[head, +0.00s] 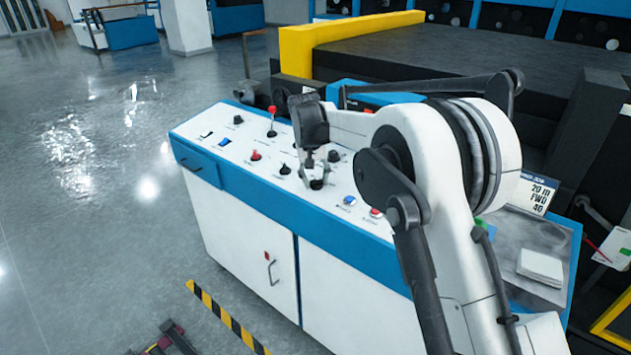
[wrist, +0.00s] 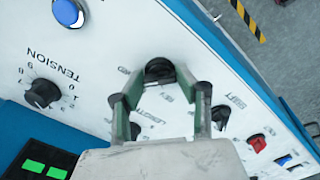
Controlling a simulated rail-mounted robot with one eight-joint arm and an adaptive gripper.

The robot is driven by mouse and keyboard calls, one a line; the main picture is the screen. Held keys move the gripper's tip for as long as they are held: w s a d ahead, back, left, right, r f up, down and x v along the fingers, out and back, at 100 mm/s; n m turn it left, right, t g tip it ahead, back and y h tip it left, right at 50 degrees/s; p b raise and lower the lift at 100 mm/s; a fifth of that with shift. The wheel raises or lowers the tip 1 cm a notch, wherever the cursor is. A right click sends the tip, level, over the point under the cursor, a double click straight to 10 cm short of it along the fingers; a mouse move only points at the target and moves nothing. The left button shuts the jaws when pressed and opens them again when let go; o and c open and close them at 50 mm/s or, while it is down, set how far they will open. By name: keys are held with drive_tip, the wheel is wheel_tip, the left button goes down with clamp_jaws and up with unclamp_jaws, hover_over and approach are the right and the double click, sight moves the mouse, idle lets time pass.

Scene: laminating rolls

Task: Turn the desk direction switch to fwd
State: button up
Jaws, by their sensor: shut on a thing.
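The direction switch appears to be the black knob (wrist: 160,68) at the top middle of the wrist view, with a "REV" label beside it; the label on its other side is too small to read surely. It also shows on the desk top in the head view (head: 317,185). My gripper (wrist: 161,76) points down at the desk with its two green-padded fingers closed on either side of this knob. In the head view, my gripper (head: 317,178) stands over the white panel of the desk (head: 215,117). The knob's pointer direction cannot be told.
A red-topped lever (head: 271,121), a red knob (head: 256,155) and several black knobs stand close by. A blue button (head: 349,201) and a red button (head: 376,212) are to the right. The tension knob (wrist: 42,93) is at left in the wrist view. A card (head: 538,193) reads "FWD".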

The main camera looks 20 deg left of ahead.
drive_tip(key=shift+m, duration=0.3)
idle(0.4)
drive_tip(key=o, duration=1.1)
drive_tip(key=r, duration=0.4)
drive_tip(key=s+r, duration=0.1)
drive_tip(key=r, duration=0.3)
drive_tip(key=s+r, duration=0.1)
drive_tip(key=r, duration=0.2)
drive_tip(key=shift+a+r, duration=0.35)
drive_tip(key=shift+r, duration=0.05)
